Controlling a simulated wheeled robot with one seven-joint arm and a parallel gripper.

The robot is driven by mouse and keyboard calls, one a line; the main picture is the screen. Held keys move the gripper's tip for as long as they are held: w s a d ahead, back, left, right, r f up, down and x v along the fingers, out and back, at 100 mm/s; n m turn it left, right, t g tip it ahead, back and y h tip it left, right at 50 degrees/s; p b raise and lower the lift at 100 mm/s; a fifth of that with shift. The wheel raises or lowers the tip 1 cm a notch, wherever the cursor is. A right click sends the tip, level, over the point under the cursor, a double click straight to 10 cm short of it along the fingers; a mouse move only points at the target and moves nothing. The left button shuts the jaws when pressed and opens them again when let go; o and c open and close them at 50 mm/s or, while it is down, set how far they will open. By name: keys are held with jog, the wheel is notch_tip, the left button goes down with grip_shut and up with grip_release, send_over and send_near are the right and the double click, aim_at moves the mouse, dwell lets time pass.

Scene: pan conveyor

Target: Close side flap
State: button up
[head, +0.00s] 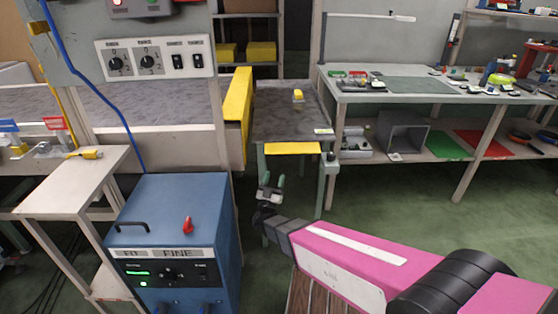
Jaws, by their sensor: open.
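Two yellow panels could be the side flap; I cannot tell which one is. A tall yellow panel (238,118) stands upright at the right end of the grey conveyor bed (150,103). A smaller yellow panel (292,148) sits at the front edge of a dark grey-topped stand (285,115). My gripper (271,183) is open and empty, its fingers pointing up and away from me. In the picture it is just below the smaller panel and looks apart from both panels.
A blue cabinet (175,235) with a red knob stands at the left, close to my arm. A white side table (75,178) is beyond it. A workbench (400,98) with tools is at the right. Green floor (400,205) is open before the bench.

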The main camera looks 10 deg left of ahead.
aim_at(292, 151)
jog(key=x, duration=0.7)
jog(key=shift+w+r, duration=0.25)
grip_shut()
